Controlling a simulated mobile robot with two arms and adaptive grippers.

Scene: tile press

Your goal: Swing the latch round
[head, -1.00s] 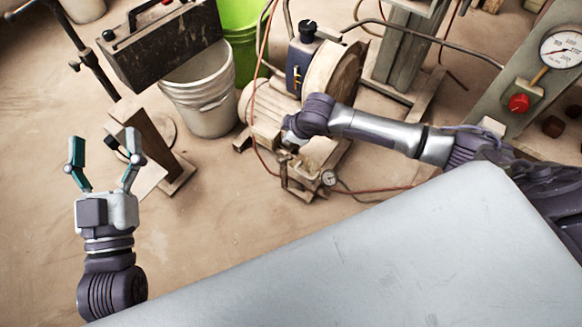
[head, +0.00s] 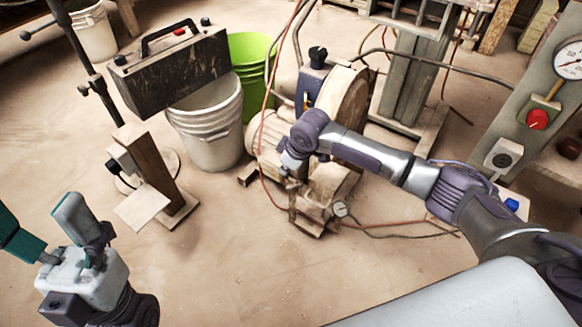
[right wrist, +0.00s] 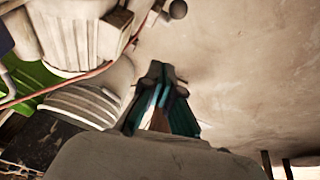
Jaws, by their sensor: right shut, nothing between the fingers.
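A wooden post (head: 146,166) stands upright on a base at left in the head view. A small dark fitting with a black knob (head: 113,167) is on its left side and looks like the latch; its exact position is hard to tell. My left gripper (head: 42,212) is open and empty at the lower left, apart from the post, one finger cut by the picture edge. My right gripper (head: 288,174) is by the pale machine, right of the post, its fingers mostly hidden by the hand. In the right wrist view the right fingers (right wrist: 160,88) are together and empty.
A motor and pump (head: 335,105) with red hoses stand at the centre. A gauge panel (head: 530,120) is at right.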

